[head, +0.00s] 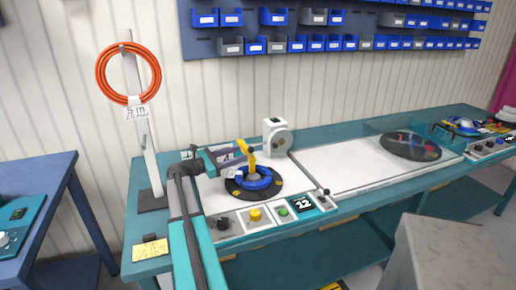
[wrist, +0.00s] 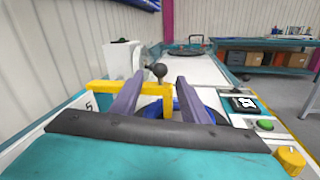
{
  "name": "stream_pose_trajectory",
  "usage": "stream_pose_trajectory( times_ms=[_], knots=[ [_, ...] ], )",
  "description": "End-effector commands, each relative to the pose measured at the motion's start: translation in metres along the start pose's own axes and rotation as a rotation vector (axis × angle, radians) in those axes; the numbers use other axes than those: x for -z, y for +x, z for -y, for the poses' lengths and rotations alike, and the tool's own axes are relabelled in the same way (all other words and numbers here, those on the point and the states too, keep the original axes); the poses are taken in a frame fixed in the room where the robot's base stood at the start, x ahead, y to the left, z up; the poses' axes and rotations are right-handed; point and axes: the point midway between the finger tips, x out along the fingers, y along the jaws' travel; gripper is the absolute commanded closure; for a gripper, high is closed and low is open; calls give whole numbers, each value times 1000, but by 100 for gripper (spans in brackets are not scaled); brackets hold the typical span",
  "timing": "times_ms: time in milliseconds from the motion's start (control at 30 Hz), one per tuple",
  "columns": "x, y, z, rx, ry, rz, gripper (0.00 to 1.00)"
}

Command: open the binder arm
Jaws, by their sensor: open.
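The yellow binder arm (head: 246,157) stands above the blue reel hub (head: 258,180) on a black turntable (head: 273,193). In the wrist view the binder arm (wrist: 98,91) runs across behind my fingers, with a dark ball knob (wrist: 160,70) near its right end. My gripper (head: 238,157) is beside the upper part of the binder arm. In the wrist view my gripper (wrist: 161,80) is open, with the knob appearing between its two purple fingers. I cannot tell whether either finger touches the arm. The reel hub (wrist: 208,114) is partly hidden behind the right finger.
A white unit with a grey disc (head: 277,140) stands behind the turntable. A panel with a yellow knob (head: 255,214) and green button (head: 282,211) lies in front. An orange cable coil (head: 128,73) hangs on a stand at left.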

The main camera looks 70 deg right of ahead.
Motion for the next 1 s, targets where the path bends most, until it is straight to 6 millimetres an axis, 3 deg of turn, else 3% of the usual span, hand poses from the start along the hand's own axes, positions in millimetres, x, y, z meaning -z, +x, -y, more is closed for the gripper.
stream_pose_trajectory(
  times_ms=[600, 800, 1000],
  knots=[
    [-1, 87, -1, 0, -1, 0, 59],
    [0, 103, -1, -1, 0, 1, 59],
    [0, 106, -1, -3, 0, 0, 59]
  ],
)
